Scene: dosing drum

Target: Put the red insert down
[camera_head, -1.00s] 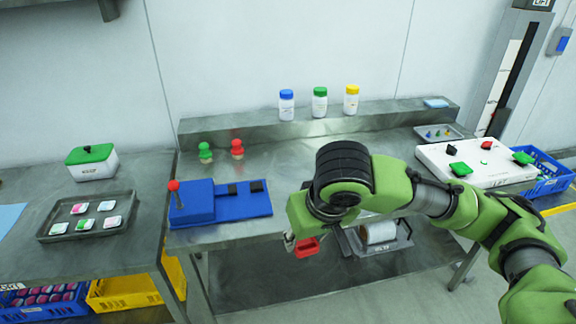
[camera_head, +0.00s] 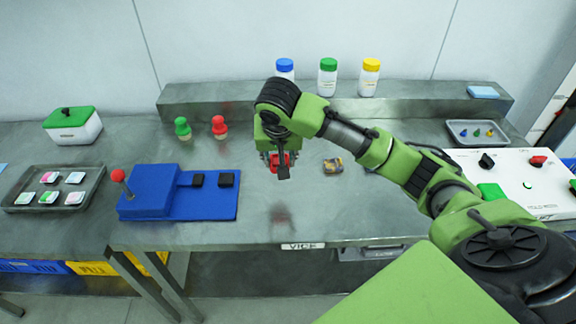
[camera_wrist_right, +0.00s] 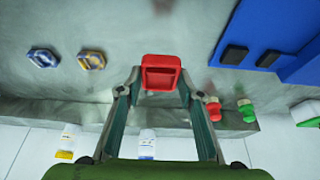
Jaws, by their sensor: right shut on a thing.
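The red insert (camera_head: 282,161) is a small red block with a hollow middle. In the head view my right gripper (camera_head: 279,168) holds it above the bare middle of the metal table, right of the blue fixture. A faint reddish reflection lies on the tabletop below it. In the right wrist view the red insert (camera_wrist_right: 161,73) sits between the fingertips of the right gripper (camera_wrist_right: 160,88), which is shut on it. My left gripper is not in view.
The blue fixture (camera_head: 152,190) with a red-knobbed lever stands left. Red (camera_head: 219,127) and green (camera_head: 183,128) knobbed stamps stand behind it. A small grey-yellow piece (camera_head: 333,165) lies right of the gripper. A white control box (camera_head: 540,185) is far right. The table front is clear.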

